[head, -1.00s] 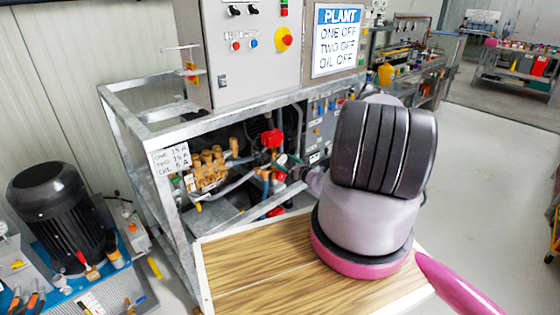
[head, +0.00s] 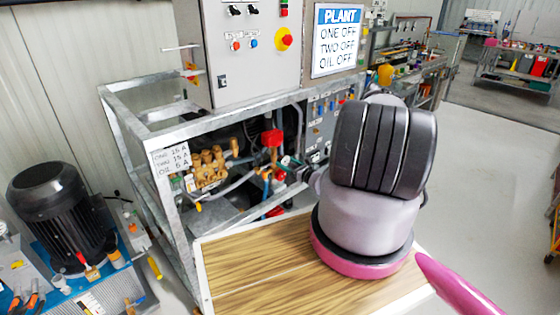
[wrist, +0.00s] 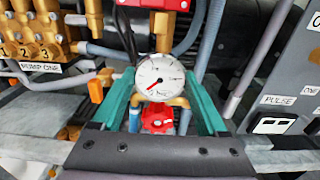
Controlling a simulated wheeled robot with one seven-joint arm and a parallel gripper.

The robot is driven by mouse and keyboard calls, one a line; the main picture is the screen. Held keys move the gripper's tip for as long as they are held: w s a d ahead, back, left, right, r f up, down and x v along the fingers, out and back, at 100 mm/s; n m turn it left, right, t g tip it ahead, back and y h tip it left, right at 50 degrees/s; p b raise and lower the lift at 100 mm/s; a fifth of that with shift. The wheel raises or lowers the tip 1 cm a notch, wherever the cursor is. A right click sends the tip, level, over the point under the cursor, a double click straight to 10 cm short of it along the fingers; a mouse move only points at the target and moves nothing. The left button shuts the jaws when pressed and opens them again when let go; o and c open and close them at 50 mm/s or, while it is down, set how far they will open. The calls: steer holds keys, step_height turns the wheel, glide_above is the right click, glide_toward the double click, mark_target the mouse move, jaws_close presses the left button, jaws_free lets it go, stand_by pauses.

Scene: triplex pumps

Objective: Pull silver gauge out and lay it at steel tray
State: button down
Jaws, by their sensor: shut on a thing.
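The silver gauge (wrist: 160,80) has a round white dial with a red needle and shows in the middle of the wrist view. My gripper (wrist: 162,84) has green fingers, one on each side of the gauge, and is shut on it. A brass fitting shows just below the dial, and a red part with a white mark (wrist: 157,118) is below that. In the head view my gripper (head: 290,162) is small at the pump frame's open front, and the gauge cannot be made out there. A grey flat plate (head: 228,215) lies low inside the frame; I cannot tell whether it is the steel tray.
Brass pump parts (head: 208,168) and hoses crowd the left of the gripper. A grey switch panel (wrist: 290,95) stands close on the right. A galvanised frame rail (head: 215,130) runs above.

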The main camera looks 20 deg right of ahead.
steer(key=shift+v, duration=2.9)
